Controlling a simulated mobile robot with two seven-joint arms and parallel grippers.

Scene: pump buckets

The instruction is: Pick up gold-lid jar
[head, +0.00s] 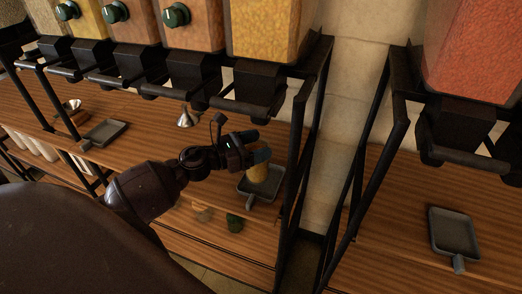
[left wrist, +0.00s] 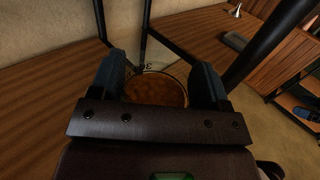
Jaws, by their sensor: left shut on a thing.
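My left gripper (head: 262,156) is shut on a jar (head: 259,176) with yellow-gold sides, over the grey tray (head: 243,187) on the wooden shelf under the dispensers. In the left wrist view, the jar's round orange-brown top (left wrist: 155,90) sits inside a clear rim between the two fingers (left wrist: 160,85). I cannot tell whether that top is a lid or the contents, nor whether the jar touches the tray. My right gripper is not in view.
Black frame posts (head: 307,130) rise just right of the jar. Dispenser spouts (head: 250,95) hang above my arm. A metal funnel (head: 187,119) is to the left. Another grey tray (head: 453,235) lies on the right-hand shelf, which is otherwise mostly clear.

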